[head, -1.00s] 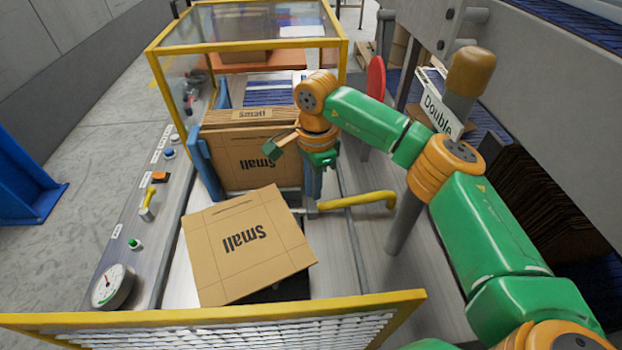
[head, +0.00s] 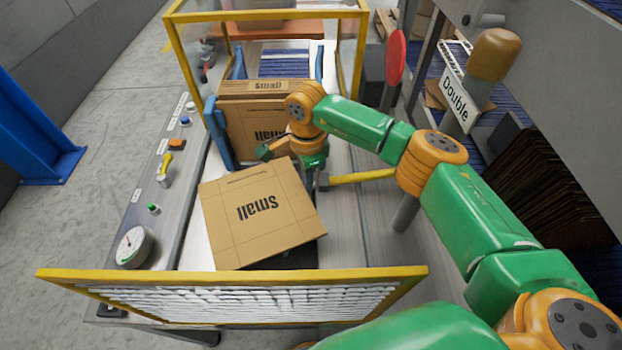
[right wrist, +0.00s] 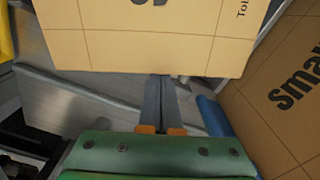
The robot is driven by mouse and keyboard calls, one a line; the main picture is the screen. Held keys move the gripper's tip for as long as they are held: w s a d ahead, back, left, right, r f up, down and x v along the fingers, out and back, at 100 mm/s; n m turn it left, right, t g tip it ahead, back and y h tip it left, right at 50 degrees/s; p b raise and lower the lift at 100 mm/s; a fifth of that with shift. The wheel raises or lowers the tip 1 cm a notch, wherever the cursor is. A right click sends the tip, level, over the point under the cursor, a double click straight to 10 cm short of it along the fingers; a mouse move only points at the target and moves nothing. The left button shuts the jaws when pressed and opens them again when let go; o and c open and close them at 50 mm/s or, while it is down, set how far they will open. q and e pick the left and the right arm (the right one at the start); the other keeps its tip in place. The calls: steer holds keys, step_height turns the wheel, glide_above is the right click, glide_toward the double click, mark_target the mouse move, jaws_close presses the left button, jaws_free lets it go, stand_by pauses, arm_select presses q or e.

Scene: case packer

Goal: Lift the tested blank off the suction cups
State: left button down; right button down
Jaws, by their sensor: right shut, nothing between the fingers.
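The tested blank (head: 262,213), a flat brown sheet marked "Small", lies tilted over the machine bed. It also shows at the top of the right wrist view (right wrist: 120,45). The suction cups are hidden; only a dark part shows below its near right corner. My right gripper (head: 309,180) is beside the blank's far right edge. In the right wrist view its grey fingers (right wrist: 159,88) are shut and empty, with tips reaching the blank's edge; I cannot tell whether they touch. My left gripper is not in view.
A stack of blanks (head: 238,130) stands behind, between blue guides (head: 217,135). A yellow-framed guard (head: 230,272) crosses the near side. A yellow bar (head: 362,176) lies right of the gripper. A control panel with a gauge (head: 132,247) runs along the left.

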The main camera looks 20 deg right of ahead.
steer(key=shift+s+a+f+b, duration=0.15)
steer(key=shift+a+b, duration=0.4)
steer(key=shift+a, duration=0.8)
steer(key=shift+d+r, duration=0.1)
steer(key=shift+r, duration=0.15)
